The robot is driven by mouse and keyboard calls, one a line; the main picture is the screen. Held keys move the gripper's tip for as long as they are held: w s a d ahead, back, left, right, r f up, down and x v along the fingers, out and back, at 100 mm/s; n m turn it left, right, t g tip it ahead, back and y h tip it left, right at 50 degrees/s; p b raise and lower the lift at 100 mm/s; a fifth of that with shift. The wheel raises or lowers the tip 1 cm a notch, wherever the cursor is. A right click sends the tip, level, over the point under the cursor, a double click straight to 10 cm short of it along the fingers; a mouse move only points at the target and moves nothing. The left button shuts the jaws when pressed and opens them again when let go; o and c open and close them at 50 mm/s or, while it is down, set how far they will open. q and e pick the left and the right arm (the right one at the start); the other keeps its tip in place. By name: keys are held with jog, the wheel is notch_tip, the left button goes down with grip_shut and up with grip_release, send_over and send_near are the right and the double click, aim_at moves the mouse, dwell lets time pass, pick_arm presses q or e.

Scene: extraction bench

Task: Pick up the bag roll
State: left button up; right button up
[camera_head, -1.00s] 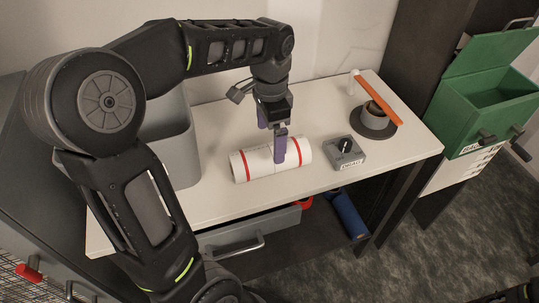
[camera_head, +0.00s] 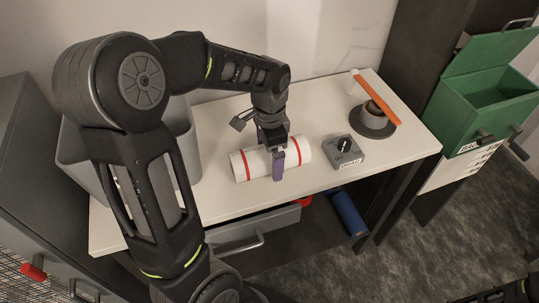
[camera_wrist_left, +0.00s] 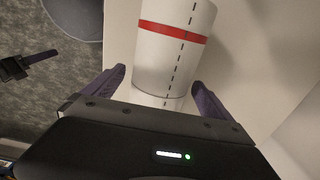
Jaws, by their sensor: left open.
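The bag roll (camera_head: 298,153) is a white cylinder with red bands, lying on its side on the white bench top. It also shows in the left wrist view (camera_wrist_left: 172,62), with one red band and a black dashed line along it. My left gripper (camera_head: 275,160) is over the middle of the roll. One purple finger shows on the near side of the roll; the far finger is mostly hidden. In the left wrist view the left gripper (camera_wrist_left: 160,88) is open, its fingers on either side of the roll. Only dark parts of my right arm show at the lower right corner.
A grey bin (camera_head: 180,140) stands left of the roll. A small grey box with a black knob (camera_head: 344,152) is to the right. A round dark-based holder (camera_head: 372,122) with an orange stick is behind it. A drawer (camera_head: 250,228) is below the bench edge.

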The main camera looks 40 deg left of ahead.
pick_arm(q)
jog(key=shift+f, duration=0.35)
dwell(0.3)
jog(key=c, duration=1.8)
